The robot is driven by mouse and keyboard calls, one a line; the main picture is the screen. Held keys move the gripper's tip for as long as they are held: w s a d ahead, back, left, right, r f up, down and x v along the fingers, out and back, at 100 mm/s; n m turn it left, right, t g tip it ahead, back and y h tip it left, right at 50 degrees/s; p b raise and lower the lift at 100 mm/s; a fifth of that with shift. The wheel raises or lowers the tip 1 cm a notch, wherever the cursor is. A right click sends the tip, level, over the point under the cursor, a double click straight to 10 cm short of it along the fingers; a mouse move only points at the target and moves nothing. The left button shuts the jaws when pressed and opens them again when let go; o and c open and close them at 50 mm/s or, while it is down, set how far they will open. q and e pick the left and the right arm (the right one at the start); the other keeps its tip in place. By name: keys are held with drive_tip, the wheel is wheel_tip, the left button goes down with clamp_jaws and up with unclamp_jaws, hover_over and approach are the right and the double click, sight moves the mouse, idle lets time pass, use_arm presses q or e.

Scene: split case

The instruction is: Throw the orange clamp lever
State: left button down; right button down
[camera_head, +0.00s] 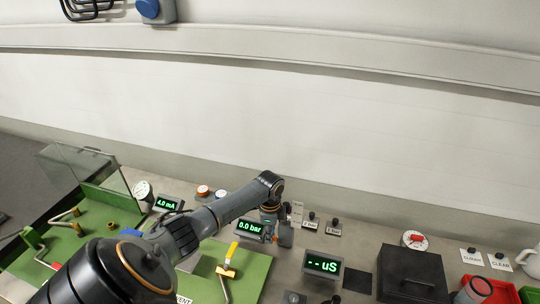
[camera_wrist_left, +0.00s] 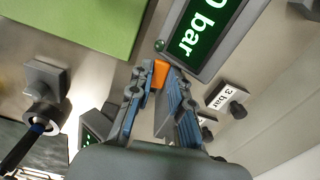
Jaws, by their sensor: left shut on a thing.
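The orange clamp lever (camera_wrist_left: 160,74) shows as a small orange piece between the fingertips in the left wrist view. My left gripper (camera_wrist_left: 161,80) is shut on it, with one blue-grey finger on each side. In the head view the left arm comes in from the lower left and reaches past the 0.0 bar display (camera_head: 250,230). There my left gripper (camera_head: 284,238) points down just right of that display and is small, and it hides most of the lever. My right gripper is not in view.
A yellow-handled valve (camera_head: 232,251) stands on a green panel (camera_head: 247,270) near the left forearm. Small labelled knobs (camera_head: 333,226) stand right of the gripper. A --uS display (camera_head: 322,264), a dark box (camera_head: 411,272) and a red tray (camera_head: 503,292) lie further right.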

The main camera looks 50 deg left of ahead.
use_arm(q)
drive_tip(key=c, duration=1.2)
unclamp_jaws()
wheel_tip(320, 180, up, 12)
drive_tip(key=shift+r, duration=0.1)
